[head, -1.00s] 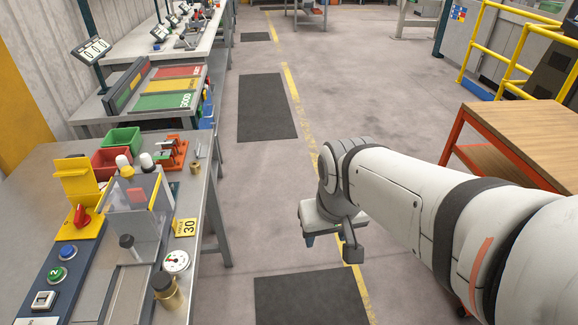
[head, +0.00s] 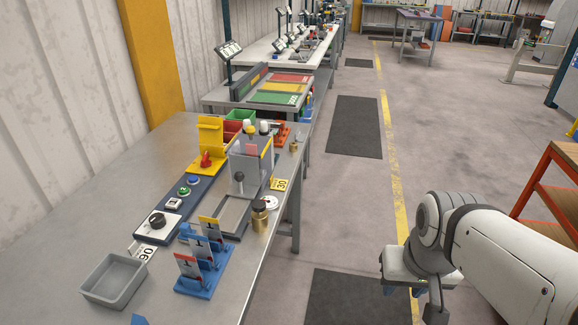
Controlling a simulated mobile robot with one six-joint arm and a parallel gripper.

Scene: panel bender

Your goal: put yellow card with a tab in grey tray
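The grey tray (head: 112,287) is a shallow, empty open box on the near left of the metal bench. A blue rack (head: 192,288) stands just right of it and holds a few upright cards. The farthest card (head: 209,229) in the rack has a yellow upper part; its tab is too small to make out. A nearer card (head: 187,264) looks grey and red. My gripper (head: 416,291) hangs over the floor to the right of the bench, well away from the cards and tray. Its fingers are partly hidden, so its opening does not show.
An orange-framed wooden table (head: 556,190) is at the right. The aisle floor between is clear.

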